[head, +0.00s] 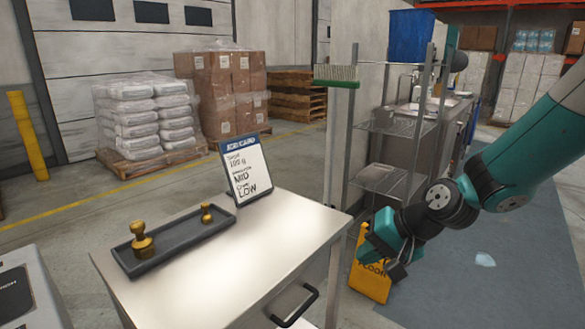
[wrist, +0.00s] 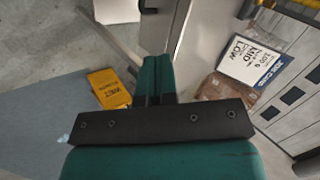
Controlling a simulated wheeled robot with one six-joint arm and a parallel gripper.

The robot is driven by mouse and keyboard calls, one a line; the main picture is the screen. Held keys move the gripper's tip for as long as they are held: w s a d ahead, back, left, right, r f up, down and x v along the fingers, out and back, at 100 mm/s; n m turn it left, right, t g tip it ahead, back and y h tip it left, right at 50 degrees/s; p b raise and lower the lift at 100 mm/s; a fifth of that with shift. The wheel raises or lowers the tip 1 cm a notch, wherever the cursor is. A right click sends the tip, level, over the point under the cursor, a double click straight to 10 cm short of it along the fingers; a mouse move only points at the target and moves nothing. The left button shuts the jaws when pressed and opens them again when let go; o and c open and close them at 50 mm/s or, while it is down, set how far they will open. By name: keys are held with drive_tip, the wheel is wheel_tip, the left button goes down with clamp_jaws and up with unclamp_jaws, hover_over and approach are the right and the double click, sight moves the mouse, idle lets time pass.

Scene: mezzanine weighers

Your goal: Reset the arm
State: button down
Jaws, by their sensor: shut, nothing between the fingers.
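My gripper (head: 396,270) hangs at the end of my teal and black arm, to the right of the white table (head: 240,255) in the head view. It points down in front of a yellow wet floor sign (head: 372,278) and partly hides it. In the wrist view the gripper's teal fingers (wrist: 154,78) are together, with nothing between them. The wet floor sign (wrist: 109,88) shows left of the fingers in the wrist view. I cannot tell whether the gripper touches the sign.
On the table, a dark tray (head: 185,245) holds two brass weights (head: 142,240), (head: 207,212). A job card (head: 246,172) stands behind it. A wire shelf rack (head: 385,180) stands behind my arm.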

drive_tip(key=s+r+n+g+h+p, duration=0.1)
drive_tip(key=s+r+n+g+p, duration=0.1)
drive_tip(key=s+r+n, duration=0.3)
drive_tip(key=s+a+r+n+g+h+p, duration=0.1)
drive_tip(key=s+r+n+p, duration=0.2)
drive_tip(key=s+r, duration=0.8)
drive_tip(key=s+n, duration=0.2)
drive_tip(key=s, duration=0.6)
drive_tip(key=shift+r+n+g+h, duration=0.2)
drive_tip(key=shift+n+g+h, duration=0.1)
drive_tip(key=shift+g+h, duration=0.1)
drive_tip(key=shift+s+a, duration=0.1)
